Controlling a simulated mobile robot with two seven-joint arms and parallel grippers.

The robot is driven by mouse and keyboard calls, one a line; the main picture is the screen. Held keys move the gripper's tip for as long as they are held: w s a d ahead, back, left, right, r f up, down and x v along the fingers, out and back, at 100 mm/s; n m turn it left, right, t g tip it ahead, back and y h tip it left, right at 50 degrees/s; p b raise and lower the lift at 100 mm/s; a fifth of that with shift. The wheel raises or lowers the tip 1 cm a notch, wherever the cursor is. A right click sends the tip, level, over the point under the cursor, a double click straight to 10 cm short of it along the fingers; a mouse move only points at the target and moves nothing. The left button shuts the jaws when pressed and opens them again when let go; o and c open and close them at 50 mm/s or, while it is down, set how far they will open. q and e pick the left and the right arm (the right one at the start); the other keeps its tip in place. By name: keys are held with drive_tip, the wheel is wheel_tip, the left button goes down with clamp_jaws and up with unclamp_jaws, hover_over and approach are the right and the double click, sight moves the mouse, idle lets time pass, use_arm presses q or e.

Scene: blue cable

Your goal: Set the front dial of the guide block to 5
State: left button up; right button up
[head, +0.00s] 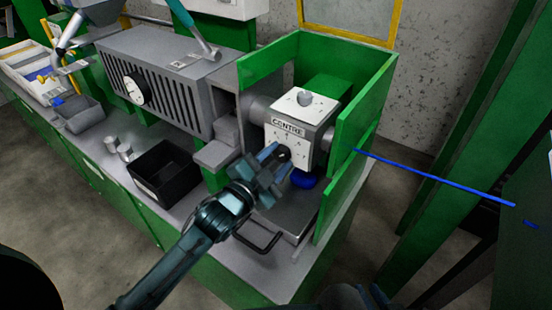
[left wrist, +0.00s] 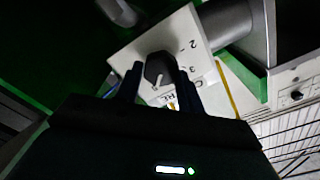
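The guide block (head: 312,138) is a pale box with a "CENTRE" label on its front face, inside a green enclosure. Its dark front dial (head: 284,154) is on that face, and another knob (head: 304,98) sits on top. My left gripper (head: 280,157) is at the front dial. In the left wrist view the dial knob (left wrist: 160,68) sits between the two spread fingers (left wrist: 160,82); whether they touch it I cannot tell. A white mark shows on the knob. Digits 2 and 3 are visible; the setting is unclear. My right gripper (head: 372,296) shows only partly at the bottom edge.
A blue cable (head: 435,181) runs right from the green enclosure wall (head: 355,112). A blue part (head: 303,180) is below the block. A black bin (head: 163,172) and a grey slotted housing (head: 160,88) stand to the left. A handled tray (head: 285,216) lies in front.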

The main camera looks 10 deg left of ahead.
use_arm(q)
drive_tip(key=o, duration=0.4)
drive_tip(key=v, duration=1.3)
drive_tip(key=shift+s+f, duration=0.1)
